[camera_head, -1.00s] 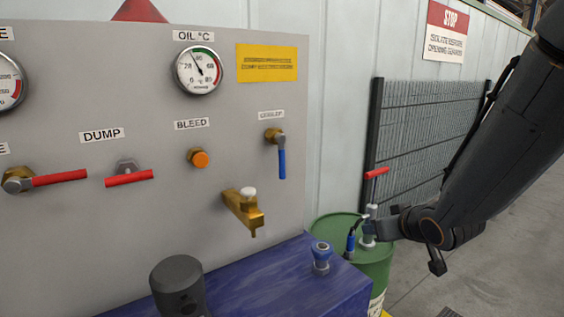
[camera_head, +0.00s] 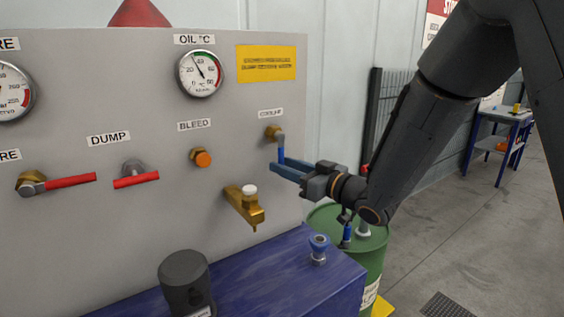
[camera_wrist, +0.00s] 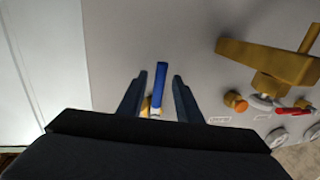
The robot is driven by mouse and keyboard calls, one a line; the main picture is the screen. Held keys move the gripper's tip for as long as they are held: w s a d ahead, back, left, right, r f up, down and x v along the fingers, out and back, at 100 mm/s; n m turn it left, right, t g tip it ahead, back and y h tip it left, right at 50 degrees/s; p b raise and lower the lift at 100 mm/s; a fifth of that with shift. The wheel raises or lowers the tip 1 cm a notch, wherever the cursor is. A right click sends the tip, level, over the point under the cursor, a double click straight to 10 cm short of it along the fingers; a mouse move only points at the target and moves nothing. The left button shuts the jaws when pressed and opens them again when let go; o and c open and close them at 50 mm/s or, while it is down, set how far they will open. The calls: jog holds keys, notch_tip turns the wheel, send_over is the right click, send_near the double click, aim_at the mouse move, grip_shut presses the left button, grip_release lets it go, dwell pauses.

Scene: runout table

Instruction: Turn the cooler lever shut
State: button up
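The cooler lever (camera_head: 281,149) is a blue handle on a brass valve under the cooler label at the right side of the grey panel. It hangs straight down, its lower part hidden by my gripper in the head view. My gripper (camera_head: 280,170) is at the lever with its fingers pointing at the panel. In the wrist view the blue lever (camera_wrist: 159,88) stands between my two spread fingers (camera_wrist: 157,95), with a gap on each side. My gripper is open, and neither finger appears to touch the lever.
A brass tap (camera_head: 243,205) sticks out left of and below my gripper. An orange bleed knob (camera_head: 202,158) and a red dump lever (camera_head: 136,181) are farther left. Below are a blue bench (camera_head: 262,272) with a blue-topped fitting (camera_head: 319,247) and a green drum (camera_head: 372,262).

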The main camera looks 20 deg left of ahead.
jog(key=shift+x, duration=0.95)
jog(key=shift+c, duration=0.5)
grip_shut()
jog(key=shift+s, duration=0.1)
